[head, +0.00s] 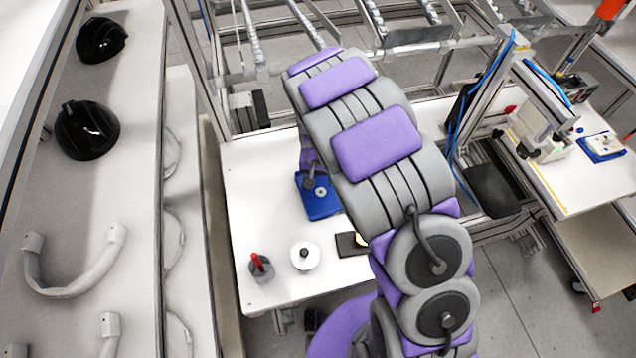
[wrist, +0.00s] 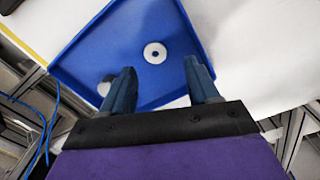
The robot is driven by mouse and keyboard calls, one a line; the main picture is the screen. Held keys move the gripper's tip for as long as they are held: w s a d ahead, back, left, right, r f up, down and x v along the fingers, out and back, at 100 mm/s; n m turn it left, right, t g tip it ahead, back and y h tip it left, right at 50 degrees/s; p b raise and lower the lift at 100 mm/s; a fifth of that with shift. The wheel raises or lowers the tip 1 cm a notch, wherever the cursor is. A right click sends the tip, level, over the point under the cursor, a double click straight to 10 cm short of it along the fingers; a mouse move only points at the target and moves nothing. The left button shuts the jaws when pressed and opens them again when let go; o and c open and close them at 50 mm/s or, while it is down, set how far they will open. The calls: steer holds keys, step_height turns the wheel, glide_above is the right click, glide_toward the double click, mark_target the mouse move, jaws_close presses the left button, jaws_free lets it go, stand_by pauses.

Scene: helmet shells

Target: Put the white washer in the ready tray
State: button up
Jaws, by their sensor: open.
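A white washer (wrist: 155,53), a flat ring with a dark centre hole, lies flat in a blue tray (wrist: 85,45). In the head view the washer (head: 321,191) and the blue tray (head: 322,211) show on the white table, partly behind my arm. No label shows on the tray. My gripper (wrist: 160,80) is open and empty over the tray, its fingers apart and the washer beyond their tips. A pale round patch (wrist: 104,86) is partly hidden by the left finger; I cannot tell what it is. In the head view my arm mostly hides the gripper.
On the white table (head: 260,200) stand a grey cup with a red item (head: 260,264), a white disc with a black knob (head: 305,256) and a dark tray (head: 348,243). Helmets (head: 87,130) sit on the left shelf. Aluminium frames rise behind and right.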

mark_target(318, 191)
steer(key=s+d+r+p, duration=0.1)
steer(key=s+d+r, duration=0.1)
steer(key=r, duration=0.5)
steer(key=s+d+r, duration=0.2)
steer(key=r, duration=0.5)
steer(key=s+d+r, duration=0.3)
steer(key=s+r, duration=0.1)
steer(key=s, duration=0.5)
steer(key=s+d+r+g, duration=0.1)
steer(key=s+d+r, duration=0.3)
steer(key=s, duration=0.6)
steer(key=s+d+r, duration=0.3)
steer(key=s+r, duration=0.1)
steer(key=s, duration=0.5)
steer(key=shift+s+d+r+n+g, duration=0.15)
steer(key=shift+d+r+n+g, duration=0.05)
steer(key=shift+d+n+g, duration=0.2)
steer(key=shift+a, duration=0.1)
